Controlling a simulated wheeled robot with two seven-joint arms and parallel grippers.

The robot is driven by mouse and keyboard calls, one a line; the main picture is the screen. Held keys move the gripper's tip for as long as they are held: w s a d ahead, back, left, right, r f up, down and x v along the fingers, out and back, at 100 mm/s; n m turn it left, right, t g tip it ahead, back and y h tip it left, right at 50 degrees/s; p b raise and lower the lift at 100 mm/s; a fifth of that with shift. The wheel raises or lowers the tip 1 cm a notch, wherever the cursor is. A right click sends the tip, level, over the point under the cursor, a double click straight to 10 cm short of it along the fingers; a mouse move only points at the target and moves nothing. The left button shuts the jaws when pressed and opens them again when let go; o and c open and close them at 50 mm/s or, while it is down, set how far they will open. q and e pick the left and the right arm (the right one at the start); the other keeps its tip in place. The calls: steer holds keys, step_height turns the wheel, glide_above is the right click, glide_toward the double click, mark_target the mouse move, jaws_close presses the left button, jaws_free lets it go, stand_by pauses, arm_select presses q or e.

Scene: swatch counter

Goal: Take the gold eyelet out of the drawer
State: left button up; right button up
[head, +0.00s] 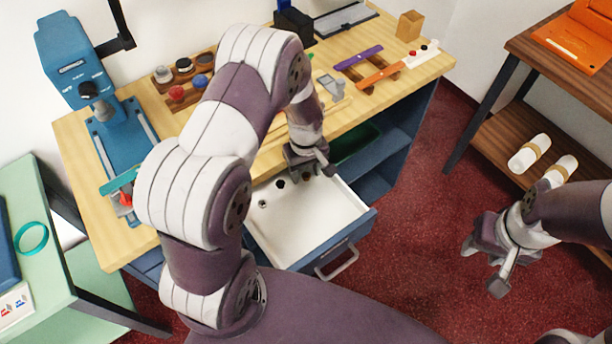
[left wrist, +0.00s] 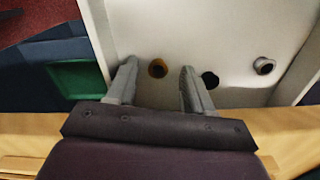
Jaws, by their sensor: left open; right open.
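The drawer (head: 315,228) is pulled open below the counter and has a white inside. In the left wrist view the gold eyelet (left wrist: 158,68) lies on the white drawer floor (left wrist: 215,30), in line with the gap between the fingertips. My left gripper (head: 312,172) reaches over the counter edge above the back of the drawer. It is open, with fingers (left wrist: 158,75) on either side of the eyelet in the picture; the height gap is unclear. In the head view the gripper hides the gold eyelet. My right gripper (head: 484,268) is open and empty over the red floor.
A black eyelet (left wrist: 210,80) lies close beside the right finger in the left wrist view, with a silvery dark eyelet (left wrist: 264,66) further right. The drawer's front half is bare. A green bin (left wrist: 76,79) sits beside the drawer. The counter (head: 400,85) edge is close to the left arm.

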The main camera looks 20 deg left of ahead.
arm_select(q)
steer(key=shift+w+f, duration=0.2)
steer(key=shift+f, duration=0.25)
steer(key=shift+s+r, duration=0.1)
steer(key=c, duration=0.9)
jaws_close()
